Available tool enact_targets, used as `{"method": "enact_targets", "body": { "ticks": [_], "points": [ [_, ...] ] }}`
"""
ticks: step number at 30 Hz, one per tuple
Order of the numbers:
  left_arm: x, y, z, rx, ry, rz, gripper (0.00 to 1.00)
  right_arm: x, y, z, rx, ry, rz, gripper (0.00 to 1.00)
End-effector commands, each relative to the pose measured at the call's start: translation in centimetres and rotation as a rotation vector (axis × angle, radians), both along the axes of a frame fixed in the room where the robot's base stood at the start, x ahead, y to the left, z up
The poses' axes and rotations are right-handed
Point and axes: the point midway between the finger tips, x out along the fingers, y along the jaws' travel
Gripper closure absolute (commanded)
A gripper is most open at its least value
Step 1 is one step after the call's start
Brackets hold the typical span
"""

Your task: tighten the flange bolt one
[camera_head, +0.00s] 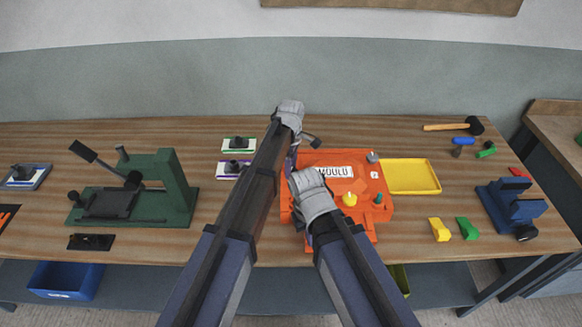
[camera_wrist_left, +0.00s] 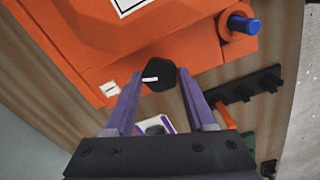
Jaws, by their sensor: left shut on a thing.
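The orange mould (camera_head: 330,158) with a white MOULD label lies on the bench in the head view; its orange side also fills the top of the left wrist view (camera_wrist_left: 190,45). A black bolt head (camera_wrist_left: 160,77) with a white mark sits at the mould's flange edge. My left gripper (camera_wrist_left: 159,72) has its two purple fingers shut on this head, one on each side. In the head view the left gripper (camera_head: 291,160) is at the mould's left edge, partly hidden by its arm. My right wrist is over the mould's lower left; its fingers are mostly hidden.
A yellow tray (camera_head: 425,176) stands right of the mould. A green press (camera_head: 160,190) stands at left, a blue vise (camera_head: 512,205) at right. A mallet (camera_head: 455,126) lies at the back right.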

Motion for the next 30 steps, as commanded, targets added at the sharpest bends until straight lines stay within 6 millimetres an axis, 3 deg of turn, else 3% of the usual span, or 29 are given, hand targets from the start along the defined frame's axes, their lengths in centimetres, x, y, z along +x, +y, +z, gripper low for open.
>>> {"method": "enact_targets", "body": {
  "ticks": [30],
  "points": [
    [-0.06, 0.01, -0.03, 0.001, 0.001, -0.964, 1.00, 0.00, 0.00, -0.03, 0.000, 0.000, 0.000, 1.00]
  ]
}}
